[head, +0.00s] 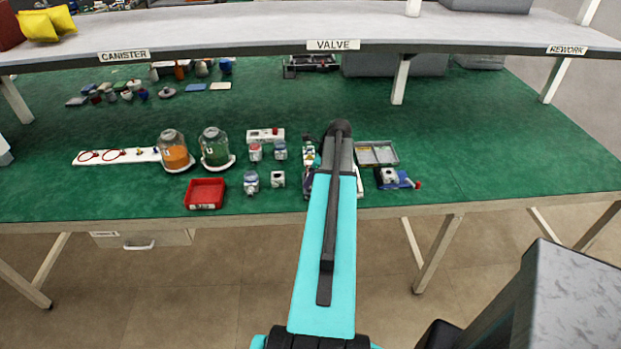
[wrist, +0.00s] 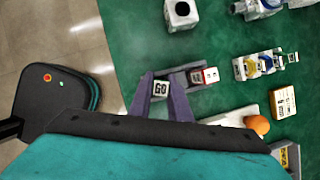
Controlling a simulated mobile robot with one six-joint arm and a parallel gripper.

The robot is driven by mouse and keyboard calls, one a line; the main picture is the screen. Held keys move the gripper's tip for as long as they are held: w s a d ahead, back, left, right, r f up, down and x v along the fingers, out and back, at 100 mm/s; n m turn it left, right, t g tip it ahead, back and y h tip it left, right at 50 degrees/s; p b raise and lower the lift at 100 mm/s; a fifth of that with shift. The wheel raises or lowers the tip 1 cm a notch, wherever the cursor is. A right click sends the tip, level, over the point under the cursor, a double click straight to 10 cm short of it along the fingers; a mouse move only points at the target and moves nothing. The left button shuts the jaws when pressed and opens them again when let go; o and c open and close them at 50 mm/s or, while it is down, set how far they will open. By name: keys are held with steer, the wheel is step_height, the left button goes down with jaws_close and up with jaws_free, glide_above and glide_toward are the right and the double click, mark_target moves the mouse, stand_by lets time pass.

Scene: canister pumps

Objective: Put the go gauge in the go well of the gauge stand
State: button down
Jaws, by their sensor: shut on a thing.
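My gripper (wrist: 163,98) shows in the wrist view with its two grey-purple fingers shut on the go gauge (wrist: 161,89), a small block whose white face has dark lettering upside down. Beside it to the right is a grey-purple block that looks like the gauge stand (wrist: 186,78). A red and white piece (wrist: 205,76) is at its right end. The go well is not distinguishable, and I cannot tell whether the gauge touches the stand. In the head view my arm hides the gripper, the gauge and most of the stand.
A white block with a dark hole (wrist: 182,13) lies above the stand in the wrist view. A red tray (head: 205,193) sits near the table's front edge.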

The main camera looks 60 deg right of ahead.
steer(key=shift+f, duration=0.3)
steer(key=c, duration=1.6)
jaws_free()
steer(key=shift+c, duration=0.2)
steer(key=shift+r, duration=0.2)
steer(key=b+v, duration=0.3)
steer(key=v, duration=0.9)
